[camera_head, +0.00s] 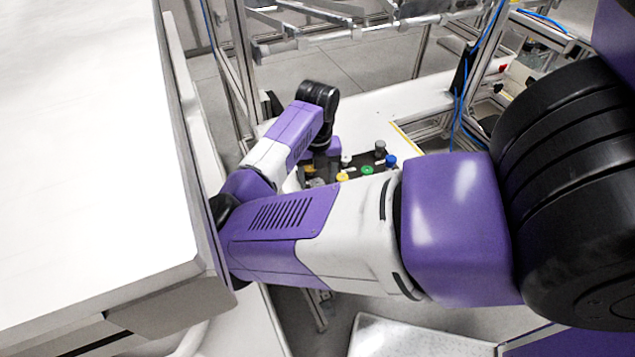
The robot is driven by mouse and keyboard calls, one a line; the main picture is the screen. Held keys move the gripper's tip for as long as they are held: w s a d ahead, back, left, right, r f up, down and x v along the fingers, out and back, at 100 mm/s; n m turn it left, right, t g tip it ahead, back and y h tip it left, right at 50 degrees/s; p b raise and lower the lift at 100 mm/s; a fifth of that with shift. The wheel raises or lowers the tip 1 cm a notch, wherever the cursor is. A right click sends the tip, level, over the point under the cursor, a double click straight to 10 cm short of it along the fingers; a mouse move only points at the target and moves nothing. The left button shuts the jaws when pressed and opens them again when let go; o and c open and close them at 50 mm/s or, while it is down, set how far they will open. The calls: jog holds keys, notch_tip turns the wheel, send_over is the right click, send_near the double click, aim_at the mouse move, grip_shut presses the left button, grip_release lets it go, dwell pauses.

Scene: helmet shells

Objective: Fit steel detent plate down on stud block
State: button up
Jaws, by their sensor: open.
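I cannot make out the steel detent plate or the stud block. A dark board (374,158) with small coloured parts lies on the white table beyond my forearm, and my forearm covers its near side. My wrist bends down over the left end of this board. My gripper's fingers are hidden behind my own arm, so I cannot see what is between or under them.
On the board stand a grey cylinder (380,148), a blue knob (390,160), a green ring (367,170) and a yellow cap (342,177). A large white worktop (85,150) fills the left. A metal frame (330,35) stands behind. The white table (400,102) is clear behind the board.

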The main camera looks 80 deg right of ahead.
jog(key=shift+f, duration=0.25)
dwell(0.4)
grip_shut()
dwell(0.4)
